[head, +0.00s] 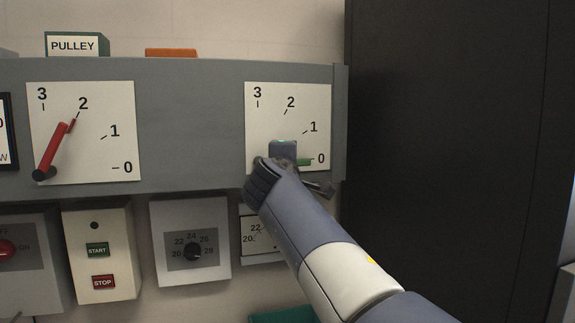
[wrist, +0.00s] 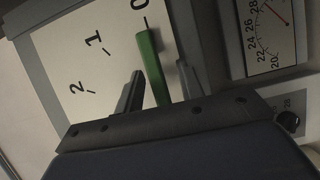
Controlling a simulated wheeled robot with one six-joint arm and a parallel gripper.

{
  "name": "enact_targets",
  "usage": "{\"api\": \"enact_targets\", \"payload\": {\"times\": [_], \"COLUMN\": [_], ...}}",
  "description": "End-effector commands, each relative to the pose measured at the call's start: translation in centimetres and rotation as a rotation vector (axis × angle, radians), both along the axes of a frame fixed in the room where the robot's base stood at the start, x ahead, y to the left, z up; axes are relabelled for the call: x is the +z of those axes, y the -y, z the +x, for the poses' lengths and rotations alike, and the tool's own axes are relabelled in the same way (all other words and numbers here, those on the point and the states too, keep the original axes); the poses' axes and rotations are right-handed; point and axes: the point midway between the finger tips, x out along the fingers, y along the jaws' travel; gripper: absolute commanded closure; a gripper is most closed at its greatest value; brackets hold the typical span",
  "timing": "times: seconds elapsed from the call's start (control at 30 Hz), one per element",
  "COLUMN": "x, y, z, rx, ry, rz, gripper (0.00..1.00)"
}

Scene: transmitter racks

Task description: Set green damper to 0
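The green damper lever (wrist: 152,65) is on the white right-hand dial plate (head: 275,110), marked 3, 2, 1 and 0. In the wrist view its free end lies at the 0 mark. In the head view only a short green piece (head: 304,162) shows beside the 0; my gripper and arm hide the rest. My gripper (wrist: 159,70) has one dark finger on each side of the lever. Gaps show between the lever and both fingers, so the gripper looks open around it.
A red lever (head: 54,148) on the left dial plate (head: 110,105) points near 2. Below the grey panel (head: 190,120) are a start/stop box (head: 98,265), a rotary knob (head: 193,252) and a meter (wrist: 270,30). A tall black cabinet (head: 450,130) stands close on the right.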

Motion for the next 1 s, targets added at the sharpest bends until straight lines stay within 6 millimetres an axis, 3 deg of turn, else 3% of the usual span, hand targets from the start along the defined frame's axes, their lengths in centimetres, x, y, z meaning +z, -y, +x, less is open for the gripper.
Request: {"api": "enact_targets", "payload": {"times": [0.27, 0.7, 1.0], "x": [0.0, -0.2, 0.1], "y": [-0.1, -1.0, -1.2], "z": [-0.7, -8.6, -10.8], "rx": [0.001, 0.004, 0.0], "ry": [0.002, 0.002, 0.001], "rz": [0.0, 0.001, -0.001], "gripper": [0.64, 0.64, 0.64]}}
